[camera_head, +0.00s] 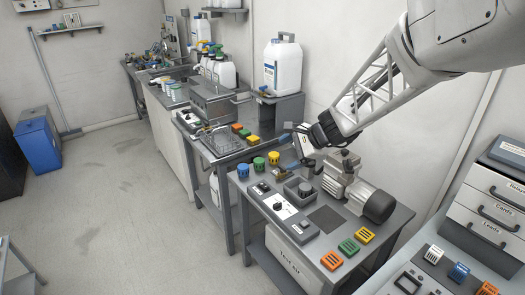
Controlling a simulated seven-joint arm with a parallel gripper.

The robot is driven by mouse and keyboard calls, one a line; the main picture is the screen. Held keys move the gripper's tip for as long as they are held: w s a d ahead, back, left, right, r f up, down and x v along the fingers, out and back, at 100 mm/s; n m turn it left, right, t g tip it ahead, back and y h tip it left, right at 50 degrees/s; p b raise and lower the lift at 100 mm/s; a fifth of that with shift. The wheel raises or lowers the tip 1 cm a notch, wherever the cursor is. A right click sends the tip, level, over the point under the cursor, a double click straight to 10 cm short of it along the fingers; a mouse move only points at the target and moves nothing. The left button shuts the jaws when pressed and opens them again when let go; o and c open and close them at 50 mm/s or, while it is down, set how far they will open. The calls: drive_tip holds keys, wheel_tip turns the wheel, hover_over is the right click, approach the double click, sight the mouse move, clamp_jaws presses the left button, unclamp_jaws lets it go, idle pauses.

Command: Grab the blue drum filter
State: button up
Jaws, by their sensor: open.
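The blue drum filter (243,171) stands upright at the back left corner of the grey bench. A green drum filter (258,163) and a yellow drum filter (273,158) stand to its right in a row. My gripper (284,148) is open and empty. In the picture it is to the right of the blue filter, closest to the yellow one, and apart from the blue one. Its exact height above the bench is hard to tell.
A pump with a motor (357,190) stands on the bench under my arm. A dark drum sits in a grey holder (303,189) beside it. A control box (285,211) lies in front. Orange, green and yellow flat pieces (348,246) lie along the right end.

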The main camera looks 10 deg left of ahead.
drive_tip(key=w+a+f+m+t+y, duration=0.1)
drive_tip(key=w+a+f+m, duration=0.3)
drive_tip(key=w, duration=0.3)
drive_tip(key=w+a+f+m+t+y, duration=0.1)
drive_tip(key=w+a+f+m, duration=0.1)
drive_tip(key=w+a+f, duration=0.35)
drive_tip(key=m+t+y, duration=0.1)
drive_tip(key=m+t, duration=0.1)
drive_tip(key=m, duration=0.5)
approach(245, 167)
drive_tip(key=x, duration=0.3)
drive_tip(key=shift+s+a, duration=0.15)
drive_tip(key=shift+a, duration=0.1)
drive_tip(key=shift+f, duration=0.1)
drive_tip(key=shift+x, duration=1.25)
drive_tip(key=shift+x, duration=2.6)
drive_tip(key=shift+d, duration=0.1)
drive_tip(key=c, duration=1)
